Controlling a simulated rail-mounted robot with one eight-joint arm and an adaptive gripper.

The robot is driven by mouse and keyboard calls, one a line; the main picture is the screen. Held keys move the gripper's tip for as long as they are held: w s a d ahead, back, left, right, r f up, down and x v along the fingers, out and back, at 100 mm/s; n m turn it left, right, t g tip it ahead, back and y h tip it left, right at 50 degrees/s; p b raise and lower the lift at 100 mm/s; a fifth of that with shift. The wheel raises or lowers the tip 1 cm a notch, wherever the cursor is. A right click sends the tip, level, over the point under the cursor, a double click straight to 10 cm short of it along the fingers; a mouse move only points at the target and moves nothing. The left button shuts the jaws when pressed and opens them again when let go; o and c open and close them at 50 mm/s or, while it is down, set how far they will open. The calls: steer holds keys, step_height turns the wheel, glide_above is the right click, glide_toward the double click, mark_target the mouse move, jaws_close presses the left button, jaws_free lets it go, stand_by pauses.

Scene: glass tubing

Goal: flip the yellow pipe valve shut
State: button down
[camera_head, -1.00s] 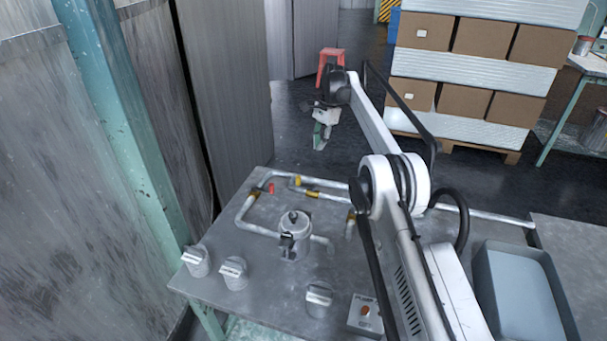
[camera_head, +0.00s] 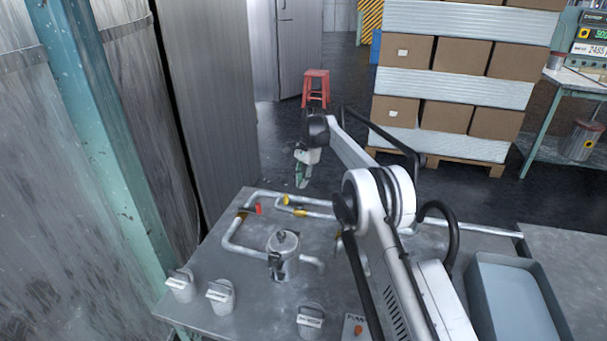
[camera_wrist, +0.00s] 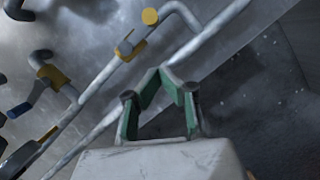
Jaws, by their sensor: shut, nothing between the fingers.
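Silver pipes (camera_head: 236,248) run over the grey table, with yellow-brass fittings. A small yellow piece (camera_head: 285,200), which may be the yellow valve's handle, sits near the table's far edge, with a yellow fitting (camera_head: 300,213) just right of it. The wrist view shows a round yellow end (camera_wrist: 150,16) and a yellow fitting (camera_wrist: 126,47) on the pipes. I cannot tell how the valve is turned. My gripper (camera_head: 302,182) hangs past the table's far edge, beyond the yellow pieces. In the wrist view its green fingers (camera_wrist: 160,76) are shut and empty, apart from the pipes.
A red handle (camera_head: 257,208) sits left of the yellow piece; the wrist view shows a blue handle (camera_wrist: 20,109). A grey bin (camera_head: 507,305) is at right. Open floor lies beyond the table.

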steer(key=shift+s+a+f+b, duration=0.2)
steer(key=shift+s+a+f, duration=0.35)
steer(key=shift+s+a, duration=0.3)
steer(key=shift+s+a+f+b, duration=0.2)
steer(key=shift+s+a+f, duration=0.45)
steer(key=shift+a, duration=0.25)
steer(key=shift+r, duration=0.15)
